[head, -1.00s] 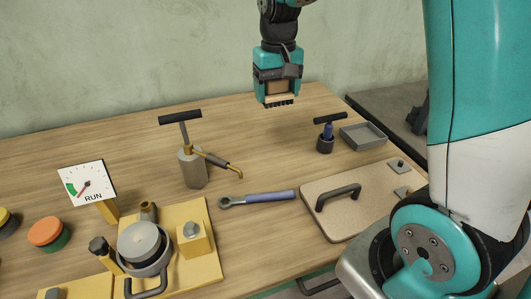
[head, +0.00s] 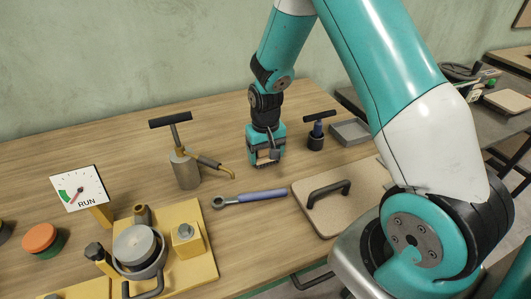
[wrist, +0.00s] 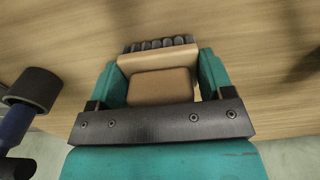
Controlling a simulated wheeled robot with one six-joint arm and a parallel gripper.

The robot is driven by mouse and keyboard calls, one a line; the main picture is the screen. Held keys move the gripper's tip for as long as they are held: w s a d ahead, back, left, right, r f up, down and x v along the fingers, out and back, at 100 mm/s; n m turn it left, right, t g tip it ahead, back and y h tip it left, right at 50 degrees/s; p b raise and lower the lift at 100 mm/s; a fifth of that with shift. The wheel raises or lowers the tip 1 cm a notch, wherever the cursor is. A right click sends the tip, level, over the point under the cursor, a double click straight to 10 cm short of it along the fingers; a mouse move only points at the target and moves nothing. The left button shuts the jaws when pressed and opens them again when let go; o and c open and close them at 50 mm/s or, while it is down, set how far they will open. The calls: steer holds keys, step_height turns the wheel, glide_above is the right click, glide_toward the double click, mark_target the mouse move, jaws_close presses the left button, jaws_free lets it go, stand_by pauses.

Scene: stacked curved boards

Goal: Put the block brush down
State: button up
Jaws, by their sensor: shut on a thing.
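The block brush (wrist: 160,86) is a tan block with dark bristle tufts along its far edge in the wrist view. My gripper (head: 266,162) is shut on it, with a teal finger on each side of the block. In the head view only a small part of the brush (head: 267,155) shows between the fingers, low over the wooden table (head: 100,145). I cannot tell whether the bristles touch the table.
A dark cup with a blue-handled tool (head: 317,138) stands right of my gripper, with a grey tray (head: 350,132) beyond. A pump (head: 185,168) stands to the left. A blue-handled wrench (head: 250,198) and a board with a handle (head: 340,205) lie in front.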

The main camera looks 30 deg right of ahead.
steer(key=shift+f, duration=0.3)
steer(key=shift+f, duration=0.15)
steer(key=o, duration=1.1)
